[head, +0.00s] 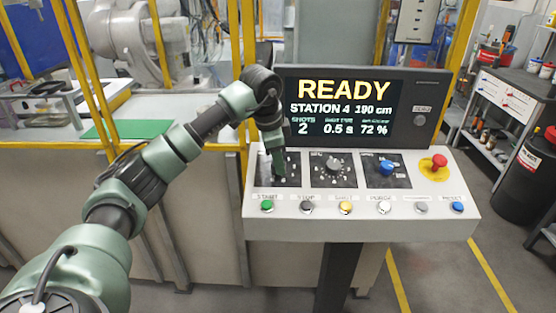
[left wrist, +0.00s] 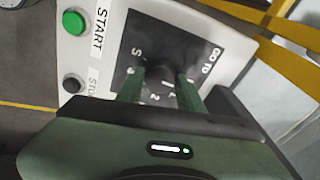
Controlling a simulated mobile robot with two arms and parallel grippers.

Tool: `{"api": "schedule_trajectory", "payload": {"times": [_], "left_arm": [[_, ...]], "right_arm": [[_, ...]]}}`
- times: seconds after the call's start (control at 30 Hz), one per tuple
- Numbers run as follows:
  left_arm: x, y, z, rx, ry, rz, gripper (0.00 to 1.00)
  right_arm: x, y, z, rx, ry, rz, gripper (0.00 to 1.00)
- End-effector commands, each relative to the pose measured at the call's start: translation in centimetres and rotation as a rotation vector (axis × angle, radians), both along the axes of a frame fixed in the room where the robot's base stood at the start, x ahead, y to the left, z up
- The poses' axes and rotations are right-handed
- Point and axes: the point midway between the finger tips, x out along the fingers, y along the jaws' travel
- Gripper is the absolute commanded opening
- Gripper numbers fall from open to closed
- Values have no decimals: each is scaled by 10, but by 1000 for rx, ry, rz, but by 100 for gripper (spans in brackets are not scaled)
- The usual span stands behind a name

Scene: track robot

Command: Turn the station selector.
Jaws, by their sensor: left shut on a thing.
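The station selector is a dark knob (left wrist: 160,74) on a black dial plate (left wrist: 140,38) with white numbers, seen in the left wrist view. In the head view its plate (head: 292,181) is at the left end of the console's knob row, and my gripper hides the knob. My left gripper (head: 278,172) reaches down onto it from above. In the left wrist view its two green fingers (left wrist: 160,90) stand on both sides of the knob, shut on it. The screen (head: 344,106) reads READY, STATION 4, 190 cm. My right gripper is not in view.
Right of the selector are a grey knob (head: 333,167), a blue knob (head: 386,168) and a red emergency button (head: 439,161). A row of push buttons, with green START (head: 267,205) leftmost, runs along the front edge. Yellow posts (head: 247,60) stand behind and left.

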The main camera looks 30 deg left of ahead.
Motion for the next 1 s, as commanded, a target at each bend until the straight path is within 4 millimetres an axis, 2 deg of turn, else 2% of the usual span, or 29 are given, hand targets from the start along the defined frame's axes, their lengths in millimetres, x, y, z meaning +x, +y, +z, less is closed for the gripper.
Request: {"api": "schedule_trajectory", "payload": {"times": [0.3, 0.33, 0.4, 0.77, 0.87, 1.0], "left_arm": [[1, 2, 2, 1, -6, 5, 0], [1, 2, 2, 1, -6, 5, 40], [1, 1, 2, 1, -5, 3, 59], [0, 0, 3, 0, -2, 1, 59], [-3, 1, 13, 1, -4, 1, 59], [-9, 1, 36, 0, -6, 2, 59]], "right_arm": [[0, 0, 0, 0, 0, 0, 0], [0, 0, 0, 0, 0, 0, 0], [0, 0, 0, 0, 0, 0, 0], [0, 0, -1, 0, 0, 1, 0], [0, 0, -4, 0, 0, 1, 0], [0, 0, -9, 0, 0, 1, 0]]}}
